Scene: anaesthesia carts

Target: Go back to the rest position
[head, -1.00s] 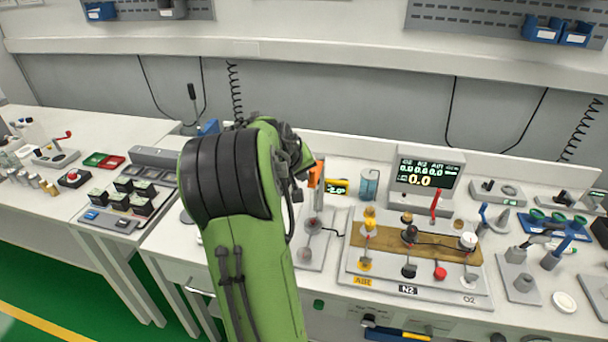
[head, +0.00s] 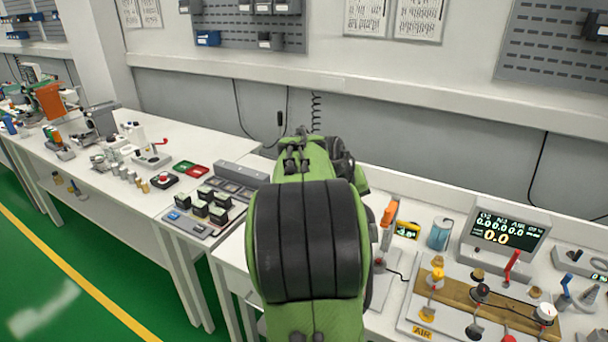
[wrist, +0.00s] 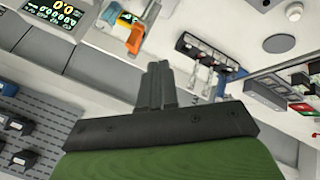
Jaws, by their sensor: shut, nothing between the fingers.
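My gripper (wrist: 158,84) shows in the wrist view as two dark fingers pressed together, with nothing between them. It is raised above the bench, and the wrist view is tilted and upside down. In the head view my green arm with its black ribbed joint stands in the middle and hides the gripper. To the right of the arm are an orange-handled tool (head: 388,222), a small yellow display (head: 407,230) and a blue-grey can (head: 440,233). The orange handle also shows in the wrist view (wrist: 135,40), apart from the fingers.
The gas monitor (head: 503,234) and the wooden valve board (head: 461,295) stand on the right of the white bench. A tray of black modules (head: 208,208) is left of my arm. Pegboards (head: 243,22) hang on the wall. Green floor (head: 95,265) is open at the left.

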